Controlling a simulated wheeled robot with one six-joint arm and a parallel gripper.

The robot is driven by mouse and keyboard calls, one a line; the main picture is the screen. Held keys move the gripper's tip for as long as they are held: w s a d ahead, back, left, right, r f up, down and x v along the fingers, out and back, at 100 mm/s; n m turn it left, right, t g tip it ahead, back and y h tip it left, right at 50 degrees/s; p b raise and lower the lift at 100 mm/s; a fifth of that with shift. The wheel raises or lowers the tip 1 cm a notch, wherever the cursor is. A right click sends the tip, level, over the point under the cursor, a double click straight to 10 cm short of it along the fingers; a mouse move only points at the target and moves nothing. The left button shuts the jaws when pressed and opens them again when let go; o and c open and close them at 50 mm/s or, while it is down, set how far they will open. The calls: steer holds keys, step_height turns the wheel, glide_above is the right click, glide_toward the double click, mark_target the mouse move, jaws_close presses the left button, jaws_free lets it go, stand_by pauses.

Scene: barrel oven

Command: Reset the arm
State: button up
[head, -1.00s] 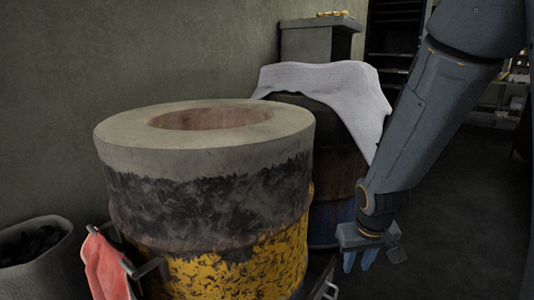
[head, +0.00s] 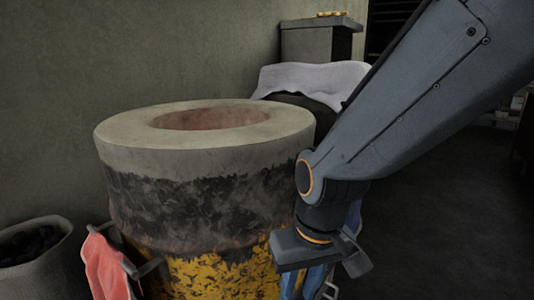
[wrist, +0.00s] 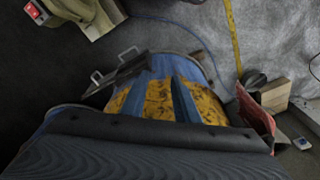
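My gripper (head: 302,287) points down in front of the barrel oven (head: 205,185), at its right side in the head view. Its two blue fingers stand apart with nothing seen between them. In the wrist view my gripper (wrist: 158,85) shows as two blue fingers over yellow, worn paint, which looks like the barrel's side. My arm covers part of the oven's right side and of the cloth behind. I cannot tell how far the fingers are from the barrel.
A white cloth (head: 300,82) lies over a second barrel behind. A red cloth (head: 102,266) hangs on the oven's front rail. A bin with dark lumps (head: 33,245) stands at the lower left. Dark floor (head: 440,225) at the right looks clear.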

steer(key=s+a+r+n+g, duration=0.1)
steer(key=s+a+r+n, duration=0.25)
steer(key=s+a, duration=0.4)
steer(key=d+r+m+p, duration=0.3)
steer(key=d+r+p, duration=0.7)
steer(key=p, duration=0.6)
steer(key=d+r+m+h+p, duration=0.1)
steer(key=d+r+m+p, duration=0.3)
steer(key=d+r+p, duration=0.7)
step_height(320, 180, up, 4)
steer(key=s+p, duration=0.1)
steer(key=p, duration=0.5)
steer(key=shift+r, duration=0.25)
steer(key=shift+w, duration=0.1)
